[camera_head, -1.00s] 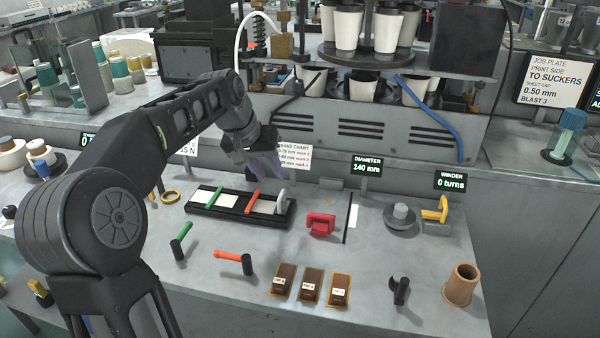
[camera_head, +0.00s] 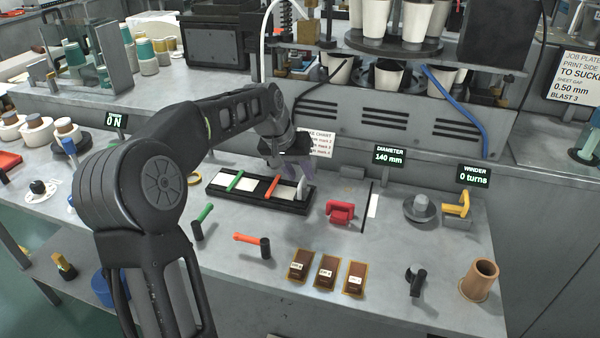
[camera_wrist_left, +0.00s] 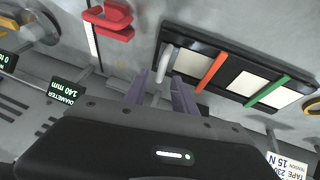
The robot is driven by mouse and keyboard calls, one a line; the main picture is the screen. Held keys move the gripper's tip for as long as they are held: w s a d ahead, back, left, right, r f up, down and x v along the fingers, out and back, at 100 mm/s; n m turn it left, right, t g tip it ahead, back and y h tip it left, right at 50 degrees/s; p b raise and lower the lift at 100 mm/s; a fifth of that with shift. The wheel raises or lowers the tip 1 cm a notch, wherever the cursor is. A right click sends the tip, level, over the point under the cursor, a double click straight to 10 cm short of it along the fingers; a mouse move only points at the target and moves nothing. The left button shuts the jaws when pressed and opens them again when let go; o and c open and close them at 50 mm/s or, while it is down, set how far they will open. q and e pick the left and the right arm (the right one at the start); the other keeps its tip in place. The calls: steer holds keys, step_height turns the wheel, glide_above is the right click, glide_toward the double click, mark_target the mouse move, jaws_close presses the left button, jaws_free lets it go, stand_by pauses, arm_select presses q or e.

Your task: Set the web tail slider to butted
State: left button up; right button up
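The slider is a black track (camera_head: 222,191) on the bench with white panels, a green bar (camera_head: 235,181), a red-orange bar (camera_head: 271,187) and a pale grey upright handle (camera_head: 301,188) at its right end. In the left wrist view the handle (camera_wrist_left: 165,62) stands near the track's end, past the red-orange bar (camera_wrist_left: 211,71). My left gripper (camera_head: 288,171) is just above and behind the handle. In the left wrist view its purple fingers (camera_wrist_left: 161,88) are apart, with the handle between or just beyond their tips; contact is unclear. My right gripper is not in view.
A red clamp-like block (camera_head: 340,212) sits right of the track. Green-handled (camera_head: 203,220) and orange-handled (camera_head: 252,241) tools and several brown blocks (camera_head: 327,271) lie in front. The machine housing (camera_head: 395,120) rises behind. A chart card (camera_head: 321,143) stands near the gripper.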

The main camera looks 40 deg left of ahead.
arm_select(q)
steer(key=shift+w+f, duration=0.15)
steer(key=shift+f, duration=0.25)
steer(key=shift+c, duration=0.4)
jaws_close()
stand_by(0.8)
